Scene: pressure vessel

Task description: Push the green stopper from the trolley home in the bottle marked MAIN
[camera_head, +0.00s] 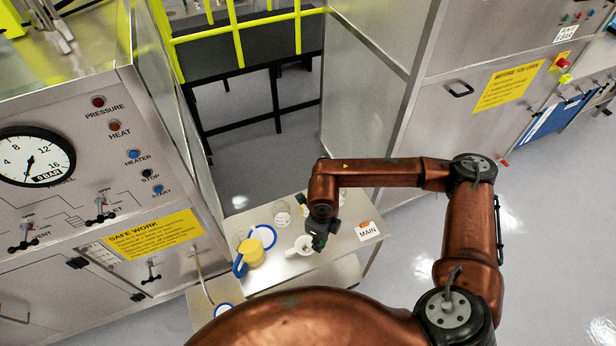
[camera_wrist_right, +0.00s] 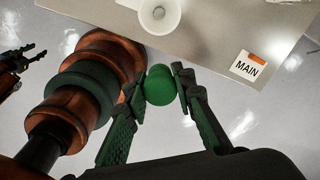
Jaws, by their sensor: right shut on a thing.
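The green stopper (camera_wrist_right: 161,86) is between the fingertips of my right gripper (camera_wrist_right: 161,88), which is shut on it. In the head view, my right gripper (camera_head: 320,238) is over the trolley top, close to a white open-mouthed bottle (camera_head: 301,246); the stopper is hard to pick out there. The bottle's round mouth (camera_wrist_right: 158,14) shows at the top of the wrist view, apart from the stopper. A MAIN label (camera_head: 367,231) lies right of the bottle, also in the wrist view (camera_wrist_right: 249,66). My left gripper (camera_wrist_right: 32,54) appears small at the wrist view's left; its jaw state is unclear.
The trolley top (camera_head: 341,250) also holds a yellow-lidded jar (camera_head: 250,252), a blue ring (camera_head: 263,237) and a clear glass piece (camera_head: 282,215). A steel control panel (camera_head: 80,170) stands left, a steel cabinet (camera_head: 440,100) right. Floor is clear at right.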

